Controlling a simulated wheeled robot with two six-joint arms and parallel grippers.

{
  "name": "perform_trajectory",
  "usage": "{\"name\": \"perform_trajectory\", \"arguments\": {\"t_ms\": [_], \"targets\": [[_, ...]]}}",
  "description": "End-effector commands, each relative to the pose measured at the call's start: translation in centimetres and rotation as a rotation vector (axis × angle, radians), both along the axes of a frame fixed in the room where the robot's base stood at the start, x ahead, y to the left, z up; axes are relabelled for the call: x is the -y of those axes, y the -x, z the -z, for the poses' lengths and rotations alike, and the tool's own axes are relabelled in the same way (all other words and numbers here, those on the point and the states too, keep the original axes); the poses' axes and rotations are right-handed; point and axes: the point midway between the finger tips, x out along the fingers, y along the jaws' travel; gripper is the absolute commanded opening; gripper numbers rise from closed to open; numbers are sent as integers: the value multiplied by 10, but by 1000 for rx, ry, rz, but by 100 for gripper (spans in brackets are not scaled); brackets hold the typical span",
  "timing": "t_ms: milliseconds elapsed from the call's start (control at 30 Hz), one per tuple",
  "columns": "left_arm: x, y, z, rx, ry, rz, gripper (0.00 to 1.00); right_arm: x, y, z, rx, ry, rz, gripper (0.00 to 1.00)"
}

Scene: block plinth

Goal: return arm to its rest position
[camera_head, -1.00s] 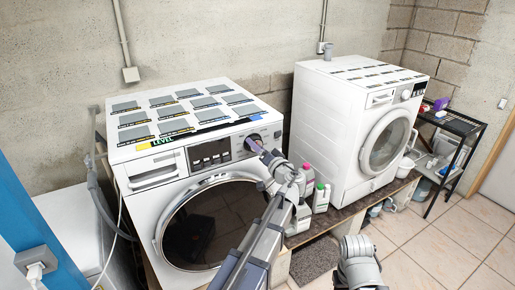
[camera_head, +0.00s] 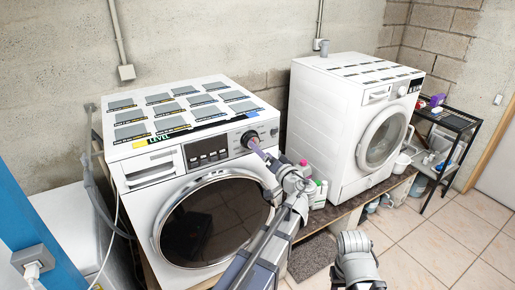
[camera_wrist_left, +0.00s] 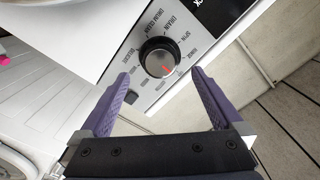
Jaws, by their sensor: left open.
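My left gripper (camera_head: 257,148) is open and empty in front of the near washing machine's control panel. In the left wrist view its two purple fingers (camera_wrist_left: 160,75) are spread wide, with the round dark program knob (camera_wrist_left: 158,57) just beyond and between their tips, seemingly untouched. The knob (camera_head: 250,138) also shows in the head view, at the right end of the panel beside the purple fingers. A red mark shows on the knob's face. A part of my right arm (camera_head: 356,258) stands at the bottom right of the head view; its jaws are not seen.
The near washing machine (camera_head: 150,220) carries several grey labelled plates on top. A second washer (camera_head: 330,120) stands to the right, with bottles (camera_head: 318,190) between them. A black shelf (camera_head: 452,122) is at the far right. Tiled floor is clear at the lower right.

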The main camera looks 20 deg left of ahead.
Motion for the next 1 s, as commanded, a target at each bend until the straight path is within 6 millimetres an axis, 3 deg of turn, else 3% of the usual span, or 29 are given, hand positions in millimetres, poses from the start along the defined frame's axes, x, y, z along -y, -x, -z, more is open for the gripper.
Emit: {"name": "perform_trajectory", "arguments": {"t_ms": [200, 733, 867, 1000], "targets": [[13, 11, 0, 0, 0, 0, 100, 0, 0, 0, 0, 0, 0, 50], [14, 15, 5, -15, 18, -6, 100, 0, 0, 0, 0, 0, 0, 50], [20, 37, 36, -111, 121, -37, 100, 0, 0, 0, 0, 0, 0, 50], [45, 82, 97, -340, 320, -63, 100, 0, 0, 0, 0, 0, 0, 50]]}}
